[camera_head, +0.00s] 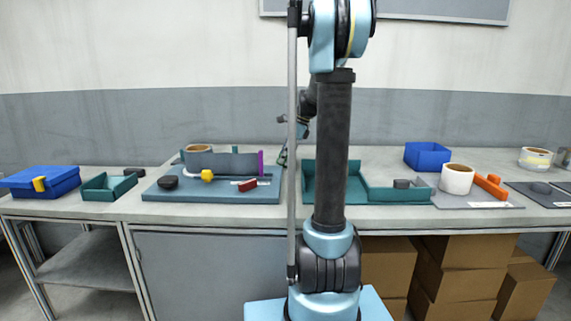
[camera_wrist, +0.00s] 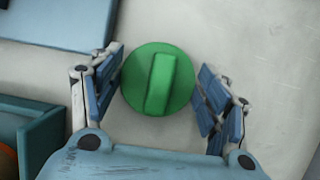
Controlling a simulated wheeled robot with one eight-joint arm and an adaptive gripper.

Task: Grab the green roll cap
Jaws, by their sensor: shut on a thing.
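The green roll cap (camera_wrist: 180,82) is a round disc with a raised bar across its middle. In the wrist view it sits between the two blue padded fingers of my gripper (camera_wrist: 160,62). My gripper is shut on the cap by its rim, with one finger on each side. Pale bench surface shows around it; whether the cap touches the bench I cannot tell. In the head view my gripper (camera_head: 283,157) is at the back of the bench, largely hidden behind my arm, and I cannot make out the cap there.
A blue-grey mat (camera_head: 215,191) with a roll, a yellow knob and a red block lies left. A teal tray (camera_head: 388,196) stands right of centre; a teal tray wall (camera_wrist: 45,135) shows in the wrist view. A blue bin (camera_head: 427,156) and white roll (camera_head: 457,179) are farther right.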

